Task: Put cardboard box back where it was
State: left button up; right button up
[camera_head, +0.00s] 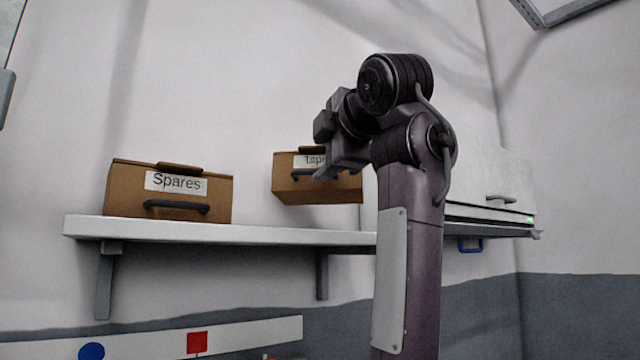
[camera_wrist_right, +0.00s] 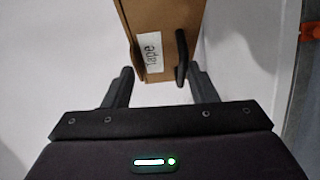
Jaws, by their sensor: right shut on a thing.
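A brown cardboard box labelled "Tape" (camera_head: 285,187) is above the white shelf (camera_head: 260,235) in the head view, with its underside apparently clear of the shelf top. My right gripper (camera_head: 323,172) is at the front of this box and shut on it, partly covering its label and dark handle. In the right wrist view the box (camera_wrist_right: 158,20) shows turned sideways between the fingers of the right gripper (camera_wrist_right: 162,88). The exact contact of the fingertips is hard to see. My left gripper is not in view.
Another brown box labelled "Spares" (camera_head: 125,200) stands on the shelf's left part. A white cabinet (camera_head: 515,190) with a handle and green light is at the right, partly behind my right arm. Free shelf surface lies between Spares and the arm.

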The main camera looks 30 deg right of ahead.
aim_at(321, 189)
jog(key=shift+w, duration=0.5)
jog(key=shift+a+f, duration=0.1)
jog(key=shift+f, duration=0.3)
jog(key=shift+s+f+p, duration=0.1)
jog(key=shift+f+p, duration=0.3)
jog(key=shift+f, duration=1.05)
notch_tip(321, 189, down, 2)
jog(key=shift+f+p, duration=0.1)
jog(key=shift+p, duration=0.25)
jog(key=shift+f+p, duration=0.35)
jog(key=shift+p, duration=0.2)
jog(key=shift+s+f, duration=0.1)
jog(key=shift+f, duration=0.1)
jog(key=o, duration=1.1)
jog(key=shift+f, duration=0.1)
jog(key=shift+w, duration=0.45)
jog(key=s+b, duration=0.4)
jog(key=s+a+r+b, duration=0.1)
jog(key=s+b, duration=0.3)
jog(key=s+a+b, duration=0.1)
jog(key=s+b, duration=0.3)
jog(key=shift+s+r, duration=0.15)
jog(key=shift+r, duration=0.25)
